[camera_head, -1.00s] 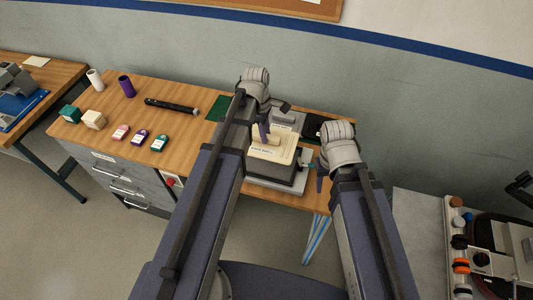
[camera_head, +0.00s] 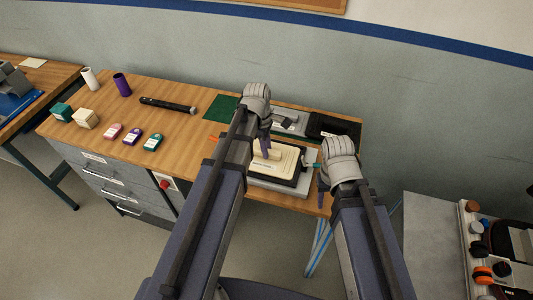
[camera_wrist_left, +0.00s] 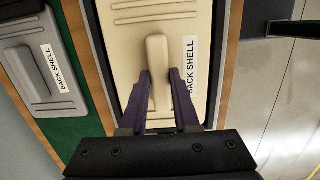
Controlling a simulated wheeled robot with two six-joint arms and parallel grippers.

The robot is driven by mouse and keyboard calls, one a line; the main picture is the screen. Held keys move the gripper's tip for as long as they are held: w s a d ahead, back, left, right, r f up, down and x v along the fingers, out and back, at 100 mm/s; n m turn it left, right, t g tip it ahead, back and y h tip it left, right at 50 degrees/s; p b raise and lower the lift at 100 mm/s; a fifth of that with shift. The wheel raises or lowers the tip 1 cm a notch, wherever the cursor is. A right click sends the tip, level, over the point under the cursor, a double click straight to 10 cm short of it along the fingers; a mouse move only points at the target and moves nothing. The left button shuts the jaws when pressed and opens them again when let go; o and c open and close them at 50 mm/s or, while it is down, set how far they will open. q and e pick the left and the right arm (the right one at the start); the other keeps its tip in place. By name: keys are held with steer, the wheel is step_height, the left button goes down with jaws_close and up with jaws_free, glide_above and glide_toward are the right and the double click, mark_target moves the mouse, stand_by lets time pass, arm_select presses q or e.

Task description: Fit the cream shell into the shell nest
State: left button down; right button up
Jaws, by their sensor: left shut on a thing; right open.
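The cream shell (camera_head: 288,163), with a raised handle and a BACK SHELL label, lies flat over the shell nest (camera_head: 293,182), a dark-rimmed grey fixture near the table's front right. My left gripper (camera_head: 265,146) is shut on the shell's handle from above. In the left wrist view its purple fingers (camera_wrist_left: 163,95) stand on both sides of the cream shell's handle (camera_wrist_left: 157,55). Dark rim shows along the shell's sides; I cannot tell whether it is fully seated. My right gripper (camera_head: 321,182) is open and empty, just right of the nest.
A grey shell (camera_wrist_left: 42,70), also labelled BACK SHELL, lies beside the nest on the left in the wrist view.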

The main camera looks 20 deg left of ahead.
arm_select(q)
steer(key=shift+f, duration=0.1)
steer(key=shift+f, duration=0.1)
steer(key=shift+f, duration=0.15)
steer(key=c, duration=0.7)
jaws_free()
steer(key=shift+o, duration=0.2)
step_height(320, 180, up, 12)
steer(key=a+r+p, duration=0.1)
steer(key=p, duration=1.1)
steer(key=s+d+m+y, duration=0.2)
steer(key=s+d+m, duration=0.9)
steer(key=m, duration=1)
steer(key=s, duration=0.3)
steer(key=shift+s+d+f+y, duration=0.2)
steer(key=shift+d+f+y, duration=0.1)
steer(key=shift+d+f, duration=0.05)
